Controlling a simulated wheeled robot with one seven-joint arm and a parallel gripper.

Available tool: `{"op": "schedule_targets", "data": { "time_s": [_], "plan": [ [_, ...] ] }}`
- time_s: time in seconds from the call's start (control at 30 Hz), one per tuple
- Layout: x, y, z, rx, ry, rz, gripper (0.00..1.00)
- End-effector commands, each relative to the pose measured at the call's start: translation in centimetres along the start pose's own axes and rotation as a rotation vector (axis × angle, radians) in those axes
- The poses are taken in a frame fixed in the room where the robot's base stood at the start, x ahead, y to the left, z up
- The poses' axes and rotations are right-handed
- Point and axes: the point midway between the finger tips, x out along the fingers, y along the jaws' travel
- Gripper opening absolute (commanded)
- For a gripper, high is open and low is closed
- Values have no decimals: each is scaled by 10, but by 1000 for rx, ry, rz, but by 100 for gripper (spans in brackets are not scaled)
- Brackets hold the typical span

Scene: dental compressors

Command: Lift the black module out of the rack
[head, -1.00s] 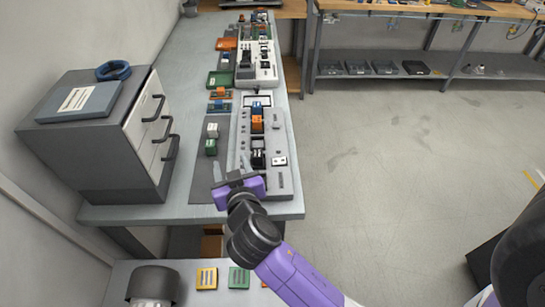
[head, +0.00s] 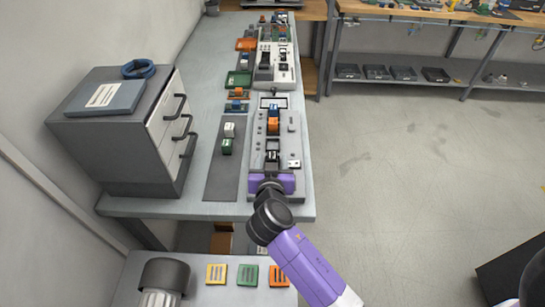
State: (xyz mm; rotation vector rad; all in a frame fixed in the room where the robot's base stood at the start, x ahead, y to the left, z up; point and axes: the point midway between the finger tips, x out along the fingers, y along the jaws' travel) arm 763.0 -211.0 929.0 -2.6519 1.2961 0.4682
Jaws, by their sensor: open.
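The grey rack (head: 291,145) lies on the bench, running away from me. The black module (head: 272,157) is seated in its near half, below an empty-looking dark slot. A blue module (head: 273,111) and an orange module (head: 273,126) sit in the rack's farther part. My purple gripper (head: 271,171) is over the rack's near end, just on the near side of the black module, and is open. Its fingers are small and dark here. I cannot tell whether they touch the module, and the gripper may hide the module's lower part.
A white module (head: 228,130) and a green module (head: 227,146) stand on the dark mat (head: 219,180) left of the rack. A grey drawer cabinet (head: 110,140) stands at the left. A green tray (head: 239,80) lies farther back.

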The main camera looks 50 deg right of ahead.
Motion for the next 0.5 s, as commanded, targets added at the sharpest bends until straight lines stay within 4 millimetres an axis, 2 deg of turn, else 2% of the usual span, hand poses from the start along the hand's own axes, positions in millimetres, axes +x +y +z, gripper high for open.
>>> {"op": "schedule_targets", "data": {
  "time_s": [0.03,0.2,0.47,0.5],
  "plan": [
    [7,2,-5,-1,-1,3,53],
    [25,1,-2,-1,-1,-1,53],
    [28,0,-1,0,-1,-2,53],
    [28,0,-1,0,-1,-2,47]
  ]
}}
